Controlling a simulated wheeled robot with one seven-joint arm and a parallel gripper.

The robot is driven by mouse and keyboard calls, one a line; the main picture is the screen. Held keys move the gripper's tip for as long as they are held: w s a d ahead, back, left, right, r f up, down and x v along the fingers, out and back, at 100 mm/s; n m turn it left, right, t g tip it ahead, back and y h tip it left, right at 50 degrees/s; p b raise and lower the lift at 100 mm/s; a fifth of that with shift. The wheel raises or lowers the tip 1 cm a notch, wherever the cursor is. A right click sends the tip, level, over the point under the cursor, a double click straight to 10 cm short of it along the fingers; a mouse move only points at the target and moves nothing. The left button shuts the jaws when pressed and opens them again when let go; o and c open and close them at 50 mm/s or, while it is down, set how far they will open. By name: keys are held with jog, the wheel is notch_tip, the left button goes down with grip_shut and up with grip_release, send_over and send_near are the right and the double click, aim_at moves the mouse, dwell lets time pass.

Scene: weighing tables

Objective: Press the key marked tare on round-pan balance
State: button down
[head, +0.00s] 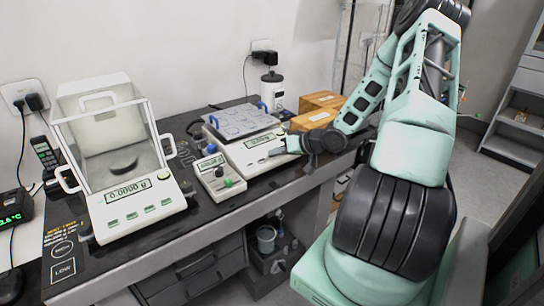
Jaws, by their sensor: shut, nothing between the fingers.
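The round-pan balance (138,202) stands at the left of the dark bench, inside a clear draft shield with a dark round pan (123,165). Its display (129,191) reads 0.0000 g. A row of several small green keys (132,215) runs along its front; their markings are too small to read. My gripper (276,152) is shut and empty. It is well to the right of this balance, at the front panel of another balance (252,150) with a square, flat top. I cannot tell whether the fingertips touch that panel.
A handset (45,152) stands at the far left. The bench's front left edge is mostly clear.

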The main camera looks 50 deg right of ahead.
jog(key=shift+r, duration=0.1)
jog(key=shift+s+r+p, duration=0.25)
jog(key=shift+r+p, duration=0.45)
jog(key=shift+p, duration=0.35)
jog(key=r+p, duration=0.1)
jog(key=s+r+p, duration=0.1)
jog(key=r+p, duration=0.2)
jog(key=p, duration=0.1)
jog(key=shift+s+a+r, duration=0.2)
jog(key=shift+a+r, duration=0.05)
jog(key=shift+r, duration=0.1)
dwell(0.6)
